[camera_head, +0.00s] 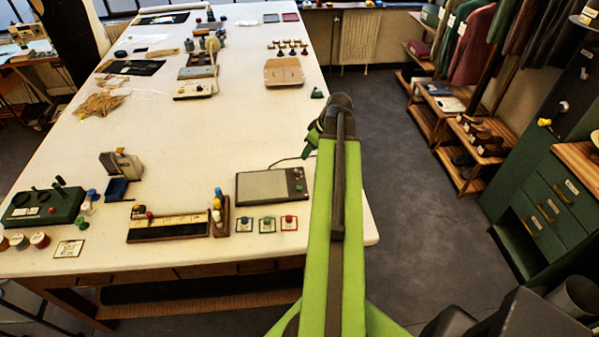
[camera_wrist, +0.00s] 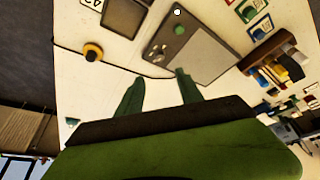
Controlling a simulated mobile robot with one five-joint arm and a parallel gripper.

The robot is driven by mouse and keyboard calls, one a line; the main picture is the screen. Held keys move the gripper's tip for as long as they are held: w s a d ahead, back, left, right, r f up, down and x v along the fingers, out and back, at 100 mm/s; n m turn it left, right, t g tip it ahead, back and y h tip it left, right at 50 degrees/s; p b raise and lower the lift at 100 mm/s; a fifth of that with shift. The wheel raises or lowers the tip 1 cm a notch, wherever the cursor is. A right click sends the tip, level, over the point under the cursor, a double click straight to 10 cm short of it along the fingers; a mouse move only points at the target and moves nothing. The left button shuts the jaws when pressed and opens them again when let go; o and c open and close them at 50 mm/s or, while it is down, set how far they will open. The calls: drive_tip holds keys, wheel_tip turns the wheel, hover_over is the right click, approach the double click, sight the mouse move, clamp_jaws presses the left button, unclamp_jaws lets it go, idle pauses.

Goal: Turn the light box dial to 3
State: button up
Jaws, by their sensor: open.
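The light box (camera_head: 265,186) is a flat grey panel in a dark frame, lying on the table at the front right. Its control strip (camera_head: 297,183) is on its right side, with small round controls too small to read. I cannot read the dial's setting. My gripper (camera_wrist: 158,90) is open and empty, its two green fingers apart.
Coloured buttons on cards (camera_head: 267,224) stand in front of the light box. A wooden block with bottles (camera_head: 219,215) is left of it. The wrist view shows a yellow knob (camera_wrist: 93,52) on the table. A cable leaves the box. Bare table lies behind it.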

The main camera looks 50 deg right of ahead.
sight(297, 171)
drive_tip(key=b+x, duration=1.2)
drive_tip(key=x, duration=0.2)
drive_tip(key=shift+f, duration=0.3)
drive_tip(key=shift+r, duration=0.1)
drive_tip(key=shift+c, duration=0.4)
